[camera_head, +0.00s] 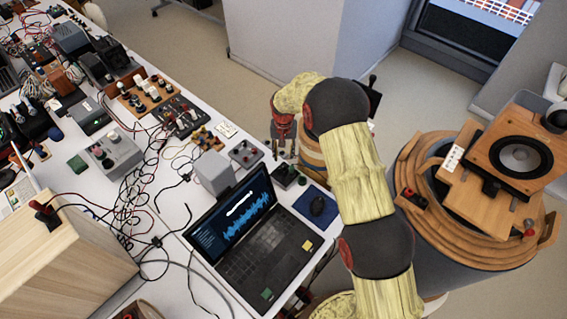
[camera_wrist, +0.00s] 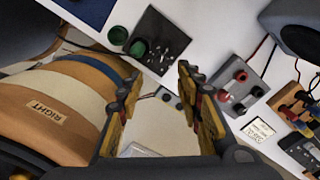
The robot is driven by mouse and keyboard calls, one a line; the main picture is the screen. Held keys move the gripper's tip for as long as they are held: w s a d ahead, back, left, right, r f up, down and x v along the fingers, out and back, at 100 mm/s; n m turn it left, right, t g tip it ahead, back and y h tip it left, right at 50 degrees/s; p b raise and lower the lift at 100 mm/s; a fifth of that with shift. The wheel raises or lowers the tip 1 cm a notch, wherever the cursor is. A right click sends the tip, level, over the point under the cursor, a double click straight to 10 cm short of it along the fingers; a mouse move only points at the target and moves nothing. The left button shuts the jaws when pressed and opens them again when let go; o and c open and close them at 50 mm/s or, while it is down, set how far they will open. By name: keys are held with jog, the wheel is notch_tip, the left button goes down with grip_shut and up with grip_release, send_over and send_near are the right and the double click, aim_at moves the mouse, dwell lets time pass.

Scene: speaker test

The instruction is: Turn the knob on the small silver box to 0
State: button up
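A small silver box (camera_head: 246,153) with red and dark knobs or posts on top sits near the table's far right edge. What looks like the same box shows right of my gripper in the wrist view (camera_wrist: 238,88). Its knob setting is too small to read. My gripper (camera_head: 284,150) hangs by the table edge, just right of this box, partly hidden by my arm in the head view. In the wrist view my gripper (camera_wrist: 157,90) has its two fingers apart with nothing gripped between them. It is not touching the box.
A black box (camera_wrist: 158,42) with green knobs lies beyond the fingers. A rounded wooden thing labelled RIGHT (camera_wrist: 50,110) stands close at left. Cables clutter the table's left part.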

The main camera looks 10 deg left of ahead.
aim_at(284, 165)
jog(key=shift+w+n, duration=0.1)
jog(key=shift+n, duration=0.7)
jog(key=shift+f, duration=0.15)
notch_tip(284, 165, down, 8)
jog(key=shift+r, duration=0.25)
jog(key=c, duration=0.4)
grip_shut()
